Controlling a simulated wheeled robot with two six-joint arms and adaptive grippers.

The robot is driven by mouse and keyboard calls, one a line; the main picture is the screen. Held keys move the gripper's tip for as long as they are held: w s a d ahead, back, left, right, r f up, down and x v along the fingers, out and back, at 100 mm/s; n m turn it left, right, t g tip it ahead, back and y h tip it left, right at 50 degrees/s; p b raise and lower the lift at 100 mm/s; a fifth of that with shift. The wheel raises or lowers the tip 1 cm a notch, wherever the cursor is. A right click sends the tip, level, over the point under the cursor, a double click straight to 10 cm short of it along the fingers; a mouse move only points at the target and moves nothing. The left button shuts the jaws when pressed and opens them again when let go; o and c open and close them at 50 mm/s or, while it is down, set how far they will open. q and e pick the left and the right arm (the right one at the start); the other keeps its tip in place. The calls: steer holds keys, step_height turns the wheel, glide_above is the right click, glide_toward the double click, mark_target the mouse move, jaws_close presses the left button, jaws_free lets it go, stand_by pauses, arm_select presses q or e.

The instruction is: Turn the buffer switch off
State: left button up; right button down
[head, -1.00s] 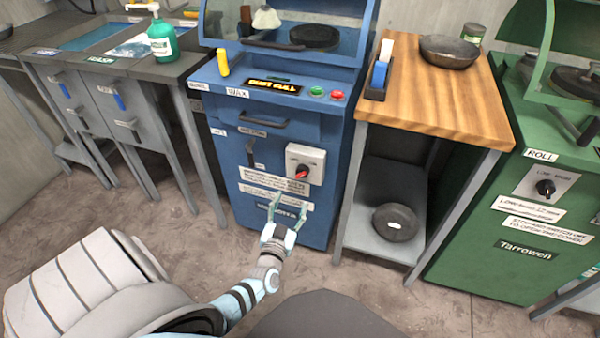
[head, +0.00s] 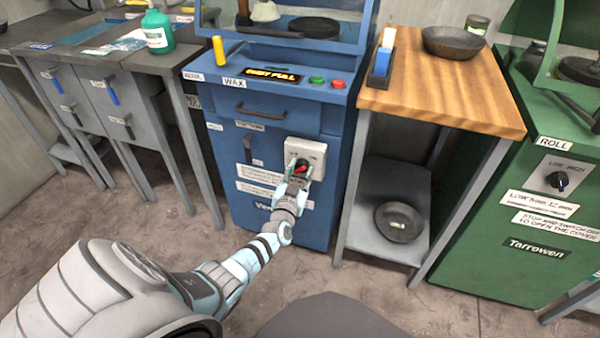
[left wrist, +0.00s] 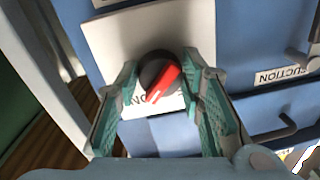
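The buffer switch is a black rotary knob with a red pointer (left wrist: 160,78) on a light square plate (head: 314,151). The plate is on the front of the blue buffer cabinet (head: 262,190); the knob also shows in the head view (head: 301,166). In the left wrist view the pointer is slanted, its red end toward the lower left. My left gripper (head: 298,171) is at the knob, with its teal fingers (left wrist: 163,88) apart on either side of it. Gaps show between fingers and knob. My right gripper is not in view.
Green and red buttons (head: 337,84) and a lit sign (head: 271,75) are on the cabinet's ledge. A handle (head: 260,112) is above the switch. A wooden-topped stand (head: 440,93) is to the right, beside a green machine (head: 545,215). Grey drawers (head: 115,110) are left.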

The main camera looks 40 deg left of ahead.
arm_select(q)
steer(key=c, duration=0.4)
steer(key=shift+c, duration=0.2)
